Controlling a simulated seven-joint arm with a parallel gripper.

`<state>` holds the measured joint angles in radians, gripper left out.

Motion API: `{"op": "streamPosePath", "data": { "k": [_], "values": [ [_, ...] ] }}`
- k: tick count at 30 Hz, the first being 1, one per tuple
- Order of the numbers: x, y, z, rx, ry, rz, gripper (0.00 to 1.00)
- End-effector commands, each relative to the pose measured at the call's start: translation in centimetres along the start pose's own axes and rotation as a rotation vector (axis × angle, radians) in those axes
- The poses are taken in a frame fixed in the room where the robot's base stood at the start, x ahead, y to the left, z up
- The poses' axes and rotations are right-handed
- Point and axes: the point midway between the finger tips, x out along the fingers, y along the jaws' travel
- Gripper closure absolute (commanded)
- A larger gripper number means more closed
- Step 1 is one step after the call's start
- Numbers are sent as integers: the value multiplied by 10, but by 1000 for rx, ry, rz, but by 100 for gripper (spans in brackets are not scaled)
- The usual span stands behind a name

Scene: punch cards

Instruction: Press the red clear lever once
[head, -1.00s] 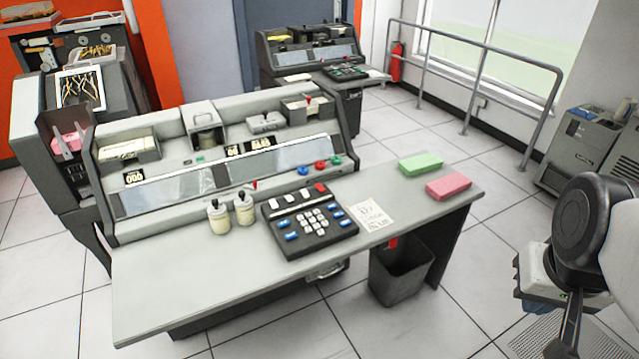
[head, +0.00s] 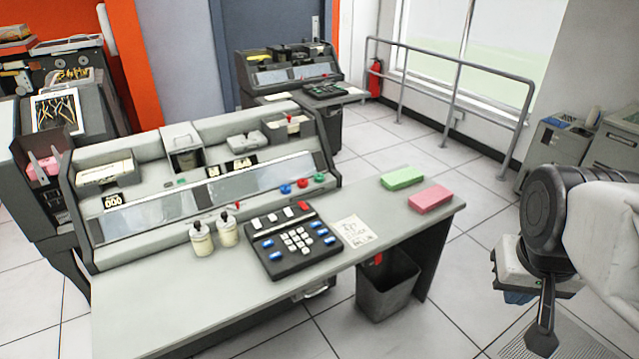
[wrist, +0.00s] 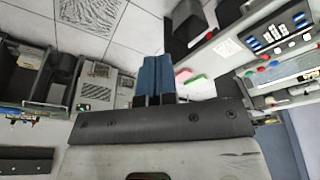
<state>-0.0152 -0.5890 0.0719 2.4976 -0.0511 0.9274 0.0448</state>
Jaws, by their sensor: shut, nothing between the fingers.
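A small red-tipped lever (head: 238,205) stands at the front foot of the grey punch machine (head: 215,195), just behind the black keypad (head: 290,243). Another red-tipped lever (head: 290,118) shows at the machine's top right. I cannot tell from the pictures which is the clear lever. The keypad also has a red key (head: 303,206). My gripper (head: 515,296) hangs at the right, beyond the desk's right end and well apart from the levers. In the wrist view its blue fingers (wrist: 155,76) are together and empty.
Green (head: 402,178) and pink (head: 430,198) card blocks and a paper note (head: 354,231) lie on the desk (head: 165,300). Two pale bottles (head: 214,238) stand left of the keypad. A bin (head: 387,285) stands under the desk. Floor is clear between desk and railing (head: 450,90).

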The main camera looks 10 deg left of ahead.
Motion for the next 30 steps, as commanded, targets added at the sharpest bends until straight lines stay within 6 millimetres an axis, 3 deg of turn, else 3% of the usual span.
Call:
{"op": "streamPosePath", "data": {
  "k": [16, 30],
  "values": [
    [5, -17, -98, -79, 25, 90, 100],
    [20, -48, -185, -155, 63, 157, 100]
  ]
}}
